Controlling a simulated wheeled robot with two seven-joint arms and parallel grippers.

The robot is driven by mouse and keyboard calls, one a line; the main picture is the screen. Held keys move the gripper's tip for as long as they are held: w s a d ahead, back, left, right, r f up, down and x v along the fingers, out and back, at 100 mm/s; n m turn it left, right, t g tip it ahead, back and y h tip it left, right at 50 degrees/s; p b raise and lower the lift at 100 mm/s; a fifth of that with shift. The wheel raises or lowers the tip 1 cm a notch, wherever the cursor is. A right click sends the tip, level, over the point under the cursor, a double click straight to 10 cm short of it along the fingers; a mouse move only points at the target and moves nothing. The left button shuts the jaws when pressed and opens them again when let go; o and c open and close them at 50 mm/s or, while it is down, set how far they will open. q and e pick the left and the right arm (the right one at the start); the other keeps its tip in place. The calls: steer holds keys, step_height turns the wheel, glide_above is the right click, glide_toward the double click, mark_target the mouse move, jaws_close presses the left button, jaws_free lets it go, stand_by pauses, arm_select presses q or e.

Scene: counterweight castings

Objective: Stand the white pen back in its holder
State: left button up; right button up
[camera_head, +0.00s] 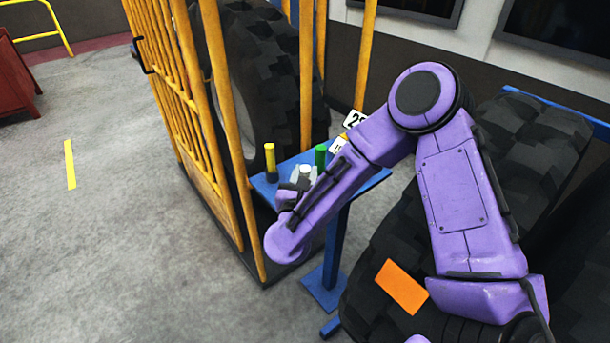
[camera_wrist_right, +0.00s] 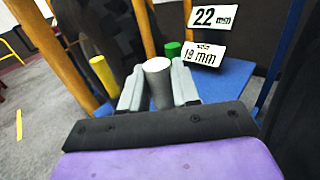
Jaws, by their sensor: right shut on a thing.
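The white pen (camera_wrist_right: 158,80) shows in the right wrist view between the two grey fingers of my right gripper (camera_wrist_right: 158,88), which is shut on it. In the head view the white pen's top (camera_head: 305,171) shows above the small blue table, with the right gripper (camera_head: 303,178) around it and my purple forearm covering much of it. A yellow pen (camera_head: 269,161) stands upright in a dark holder (camera_head: 271,178) on the table. A green pen (camera_head: 320,155) stands behind the white one. The white pen's lower end and any holder under it are hidden. My left gripper is not in view.
The blue table (camera_head: 265,190) stands on a post beside a yellow cage (camera_head: 215,130) with a large tyre (camera_head: 265,80) in it. Number cards (camera_wrist_right: 214,16) stand at the table's back. Another large tyre (camera_head: 385,235) is at the right. Open grey floor lies left.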

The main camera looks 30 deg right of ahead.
steer(key=shift+f+b, duration=1)
steer(key=shift+f, duration=0.15)
steer(key=o, duration=0.9)
steer(key=b+v, duration=0.3)
steer(key=v, duration=0.7)
steer(key=shift+s+a+b, duration=0.15)
steer(key=shift+s+b, duration=0.1)
steer(key=shift+b, duration=0.05)
